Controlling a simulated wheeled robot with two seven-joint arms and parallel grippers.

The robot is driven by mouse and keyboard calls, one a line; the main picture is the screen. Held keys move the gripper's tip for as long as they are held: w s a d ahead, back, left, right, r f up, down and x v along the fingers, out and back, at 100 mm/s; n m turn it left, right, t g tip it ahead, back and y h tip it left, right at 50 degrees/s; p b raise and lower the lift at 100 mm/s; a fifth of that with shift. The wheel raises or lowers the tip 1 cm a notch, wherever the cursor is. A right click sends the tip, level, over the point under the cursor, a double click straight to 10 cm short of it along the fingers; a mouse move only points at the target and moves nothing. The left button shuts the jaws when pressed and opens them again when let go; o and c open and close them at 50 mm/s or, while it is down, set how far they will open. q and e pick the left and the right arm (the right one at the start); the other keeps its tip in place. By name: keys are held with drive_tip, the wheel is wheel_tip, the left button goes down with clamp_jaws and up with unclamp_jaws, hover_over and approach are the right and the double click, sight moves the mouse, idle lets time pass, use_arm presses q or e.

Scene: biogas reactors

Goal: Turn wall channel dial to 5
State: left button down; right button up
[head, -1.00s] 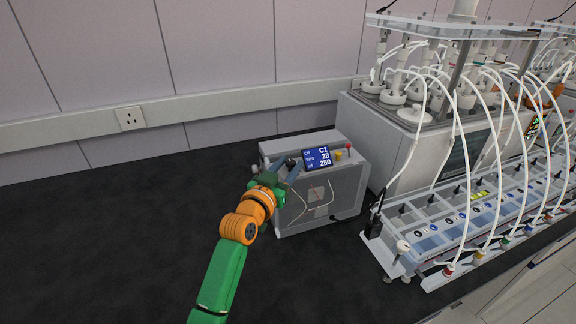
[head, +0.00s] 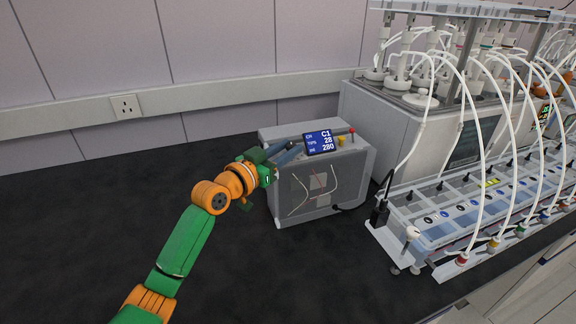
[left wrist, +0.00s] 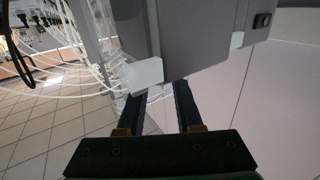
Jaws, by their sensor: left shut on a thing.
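The grey control box (head: 350,185) stands on the dark bench in the head view. Its tilted blue screen (head: 320,142) reads C1, 28 and 280. My left gripper (head: 286,152) reaches from the left to the box's upper front, just left of the screen. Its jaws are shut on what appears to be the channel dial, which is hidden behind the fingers. In the left wrist view, the two dark fingers (left wrist: 162,96) run up behind the edge of the grey box (left wrist: 205,35), so their tips are hidden. My right gripper is not in view.
A yellow knob (head: 341,141) and a red-tipped switch (head: 352,132) stand right of the screen. Thin cables hang on the box's front. The reactor unit (head: 400,118) and a tubed rack (head: 440,220) fill the right side. The bench left of the box is clear.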

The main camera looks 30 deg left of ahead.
use_arm(q)
drive_tip(key=m+h+b, duration=0.1)
drive_tip(key=b, duration=0.1)
drive_tip(key=m+h+b, duration=0.1)
drive_tip(key=b, duration=0.1)
drive_tip(key=f+g+h+b, duration=0.1)
drive_tip(key=h+b, duration=0.1)
drive_tip(key=shift+a+m, duration=0.3)
drive_tip(key=shift+m, duration=0.1)
drive_tip(key=shift+w+r+m+g+h+b, duration=0.1)
drive_tip(key=shift+r+m+g+h+b, duration=0.25)
drive_tip(key=shift+h, duration=0.35)
drive_tip(key=shift+r+m+g+h, duration=0.25)
drive_tip(key=shift+m+g+h, duration=0.35)
drive_tip(key=shift+h, duration=0.2)
drive_tip(key=shift+w+a+m+g+h+p, duration=0.1)
drive_tip(key=shift+m+g+h+p, duration=0.7)
drive_tip(key=shift+m+h, duration=0.1)
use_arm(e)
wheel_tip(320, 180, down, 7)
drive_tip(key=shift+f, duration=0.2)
use_arm(q)
drive_tip(key=shift+f+h, duration=0.1)
drive_tip(key=shift+h, duration=0.2)
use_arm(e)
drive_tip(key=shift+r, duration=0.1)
